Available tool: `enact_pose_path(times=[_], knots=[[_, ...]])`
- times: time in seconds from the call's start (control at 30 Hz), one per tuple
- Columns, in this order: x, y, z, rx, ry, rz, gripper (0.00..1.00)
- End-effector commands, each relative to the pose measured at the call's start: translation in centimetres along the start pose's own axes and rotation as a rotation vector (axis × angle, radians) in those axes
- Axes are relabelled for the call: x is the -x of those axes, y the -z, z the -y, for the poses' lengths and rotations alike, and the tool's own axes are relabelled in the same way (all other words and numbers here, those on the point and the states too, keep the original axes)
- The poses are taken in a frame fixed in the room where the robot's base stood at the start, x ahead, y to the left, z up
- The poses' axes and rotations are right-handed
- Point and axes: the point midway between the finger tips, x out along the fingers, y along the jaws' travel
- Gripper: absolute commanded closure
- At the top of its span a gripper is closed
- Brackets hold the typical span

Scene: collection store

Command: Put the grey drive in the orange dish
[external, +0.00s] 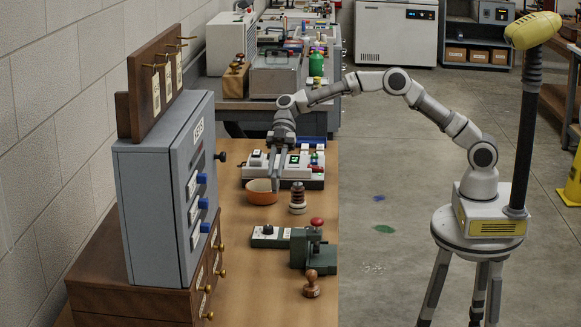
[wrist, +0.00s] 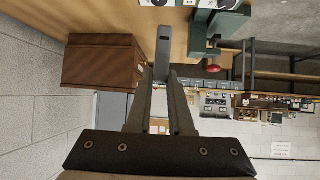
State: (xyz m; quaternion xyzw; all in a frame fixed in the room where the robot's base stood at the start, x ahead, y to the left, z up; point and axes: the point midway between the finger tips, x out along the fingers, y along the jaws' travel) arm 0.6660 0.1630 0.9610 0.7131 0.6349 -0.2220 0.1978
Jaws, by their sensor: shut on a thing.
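The orange dish (external: 259,197) stands on the wooden bench in the external view, in front of a light-coloured device. My gripper (external: 277,172) points down at the dish's right side. In the wrist view my gripper (wrist: 162,75) is shut on the grey drive (wrist: 163,47), a slim grey piece that sticks out past the fingertips. In the external view the drive is hard to tell from the fingers; its lower end looks close to the dish's rim. I cannot tell whether it is over the dish or beside it. The dish does not show in the wrist view.
A dark stacked-ring piece (external: 298,198) stands just right of the dish. The light device (external: 308,171) with coloured parts is behind. A grey cabinet (external: 150,215) stands at left. A green press (external: 312,249) and a wooden stamp (external: 311,287) are nearer the front.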

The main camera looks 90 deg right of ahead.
Motion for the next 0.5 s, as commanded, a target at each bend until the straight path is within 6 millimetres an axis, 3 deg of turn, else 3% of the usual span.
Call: enact_pose_path(times=[0.27, 0.5], knots=[[2.9, -4.0, 0.0, 0.174, 0.196, 0.255, 1.0], [6.0, -7.0, -0.3, 0.426, 0.37, 0.5, 1.0]])
